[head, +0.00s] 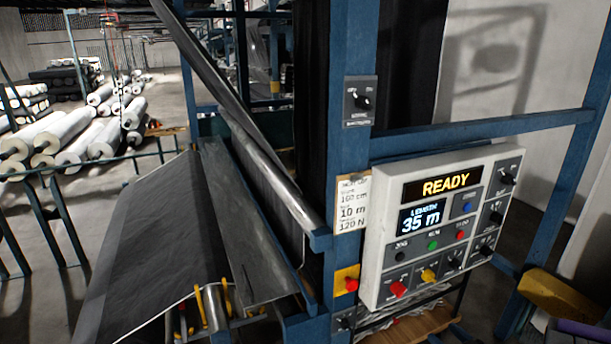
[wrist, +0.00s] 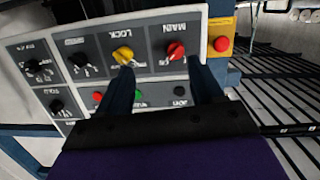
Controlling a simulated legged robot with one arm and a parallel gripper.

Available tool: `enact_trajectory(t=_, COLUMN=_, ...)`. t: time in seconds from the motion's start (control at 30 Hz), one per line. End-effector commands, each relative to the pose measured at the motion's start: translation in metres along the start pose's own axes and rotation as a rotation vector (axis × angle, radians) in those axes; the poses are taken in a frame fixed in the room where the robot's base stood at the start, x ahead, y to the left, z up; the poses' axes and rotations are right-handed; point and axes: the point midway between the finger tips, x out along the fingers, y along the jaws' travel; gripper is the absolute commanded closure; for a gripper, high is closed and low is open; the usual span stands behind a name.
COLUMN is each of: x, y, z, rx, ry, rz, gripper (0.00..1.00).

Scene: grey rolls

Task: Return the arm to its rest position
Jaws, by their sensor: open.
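My gripper (wrist: 162,78) shows in the wrist view as two dark blue fingers, spread apart with nothing between them. The fingers point at the lower part of a pale control panel (wrist: 20,58), which appears upside down there. The fingertips overlap the picture of the panel near the yellow LOCK knob (wrist: 123,55) and the red MAIN knob (wrist: 175,50); I cannot tell that they touch it. In the head view the panel (head: 378,235) faces me at the right, lit with READY and LENGTH 35 m. The gripper fingers are not clearly seen in the head view.
A red button on a yellow plate (head: 350,284) sits left of the panel. A blue frame post (head: 350,140) stands beside it. A dark fabric sheet (head: 140,235) slopes over the machine at left. White rolls (head: 75,140) lie on the floor further back.

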Motion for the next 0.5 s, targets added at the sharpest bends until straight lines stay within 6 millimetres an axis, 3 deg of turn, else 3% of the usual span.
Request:
enact_trajectory(t=0.1, x=0.014, y=0.013, z=0.005, rx=-0.095, ry=-0.165, rz=0.066, gripper=0.34)
enact_trajectory(t=0.23, x=0.016, y=0.029, z=0.003, rx=-0.166, ry=-0.342, rz=0.167, gripper=0.34)
enact_trajectory(t=0.4, x=0.005, y=0.037, z=-0.011, rx=-0.211, ry=-0.542, rz=0.307, gripper=0.34)
enact_trajectory(t=0.5, x=-0.007, y=0.033, z=-0.021, rx=-0.207, ry=-0.644, rz=0.384, gripper=0.34)
